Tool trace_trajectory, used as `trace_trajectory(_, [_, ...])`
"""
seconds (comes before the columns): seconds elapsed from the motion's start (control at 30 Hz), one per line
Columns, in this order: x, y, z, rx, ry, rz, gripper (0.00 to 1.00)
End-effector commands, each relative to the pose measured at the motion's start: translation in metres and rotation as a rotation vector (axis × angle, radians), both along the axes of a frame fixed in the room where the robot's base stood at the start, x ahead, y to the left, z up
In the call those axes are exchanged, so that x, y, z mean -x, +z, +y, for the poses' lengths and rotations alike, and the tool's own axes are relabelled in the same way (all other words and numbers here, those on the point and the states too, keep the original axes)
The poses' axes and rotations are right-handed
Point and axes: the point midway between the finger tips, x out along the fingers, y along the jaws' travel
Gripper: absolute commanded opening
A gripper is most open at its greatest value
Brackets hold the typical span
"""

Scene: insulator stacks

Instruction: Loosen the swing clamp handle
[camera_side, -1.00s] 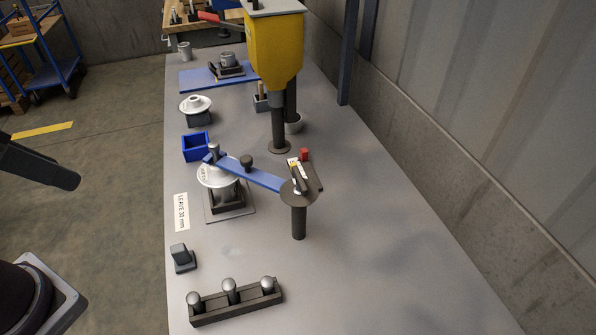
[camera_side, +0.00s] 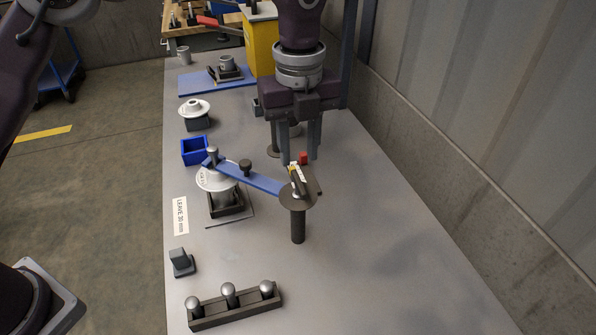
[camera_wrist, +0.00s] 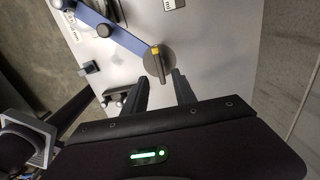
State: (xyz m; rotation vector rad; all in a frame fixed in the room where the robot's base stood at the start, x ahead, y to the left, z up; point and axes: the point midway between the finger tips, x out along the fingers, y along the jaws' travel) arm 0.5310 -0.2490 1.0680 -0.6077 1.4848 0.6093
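The swing clamp has a blue arm (camera_side: 250,178) on a dark post (camera_side: 298,226) with a round top. Its handle (camera_side: 297,181) is a short dark bar with a yellow mark on that top; it shows in the wrist view (camera_wrist: 158,66). A small red block (camera_side: 304,158) is at its far side. The blue arm reaches left over a white insulator (camera_side: 213,180) in a dark fixture. My gripper (camera_side: 298,160) points down, with its fingers apart and empty. In the wrist view the fingertips (camera_wrist: 161,77) are just short of the handle, one to each side. Contact is not visible.
A dark rack with several round-topped pins (camera_side: 236,306) stands in front. A blue bin (camera_side: 195,151) and another insulator (camera_side: 194,108) are at left. A yellow press (camera_side: 260,45) stands behind my gripper. The table's right side is clear, beside a wall.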

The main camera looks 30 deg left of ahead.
Motion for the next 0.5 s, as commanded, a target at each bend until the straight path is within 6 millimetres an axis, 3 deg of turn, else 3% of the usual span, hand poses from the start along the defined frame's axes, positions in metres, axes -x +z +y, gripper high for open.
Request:
trace_trajectory(0.3, [0.001, -0.055, 0.001, -0.001, 0.005, 0.001, 0.33])
trace_trajectory(0.5, [0.000, -0.061, 0.001, 0.000, 0.007, -0.001, 0.33])
